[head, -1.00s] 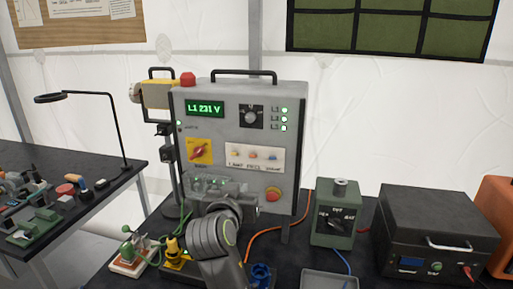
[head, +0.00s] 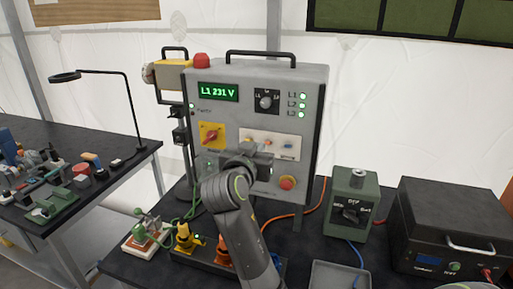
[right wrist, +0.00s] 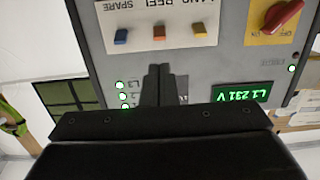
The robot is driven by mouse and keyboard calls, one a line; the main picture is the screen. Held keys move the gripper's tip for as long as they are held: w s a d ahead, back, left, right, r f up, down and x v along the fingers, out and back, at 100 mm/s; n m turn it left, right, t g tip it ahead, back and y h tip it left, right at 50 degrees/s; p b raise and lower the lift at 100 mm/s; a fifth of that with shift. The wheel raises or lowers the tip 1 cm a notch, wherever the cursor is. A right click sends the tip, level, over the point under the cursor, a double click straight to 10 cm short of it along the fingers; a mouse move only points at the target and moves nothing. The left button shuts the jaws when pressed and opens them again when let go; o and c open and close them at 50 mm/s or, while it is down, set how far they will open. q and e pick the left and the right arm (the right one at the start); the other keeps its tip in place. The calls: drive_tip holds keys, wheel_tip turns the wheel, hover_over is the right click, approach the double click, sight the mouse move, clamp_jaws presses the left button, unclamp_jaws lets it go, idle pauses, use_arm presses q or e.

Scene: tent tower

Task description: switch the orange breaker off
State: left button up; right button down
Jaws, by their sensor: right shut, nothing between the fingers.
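The orange breaker (right wrist: 158,33) is a small toggle in the middle of a pale strip (right wrist: 133,14) on the grey power panel, between the blue breaker (right wrist: 121,36) and the yellow breaker (right wrist: 199,27). Its up or down position is too small to tell. The right wrist view shows the panel upside down. My right gripper (right wrist: 159,72) is shut and empty, its fingertips lined up with the orange breaker, with a visible gap in the picture. In the head view my right gripper (head: 262,161) is in front of the strip's lower edge. My left gripper is not in view.
The panel (head: 315,85) also has a red rotary switch (head: 210,136) on yellow, a selector knob (head: 266,101), a green display (head: 218,92) and a red stop button (head: 287,183). A green box (head: 352,195) and a black case (head: 440,215) stand to the right.

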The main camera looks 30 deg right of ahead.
sight(268, 143)
drive_tip(key=p+x, duration=0.2)
drive_tip(key=x, duration=0.4)
drive_tip(key=shift+d+r, duration=0.15)
drive_tip(key=shift+d, duration=0.05)
drive_tip(key=shift+w+d, duration=0.3)
drive_tip(key=shift+w, duration=0.05)
drive_tip(key=shift+f, duration=0.2)
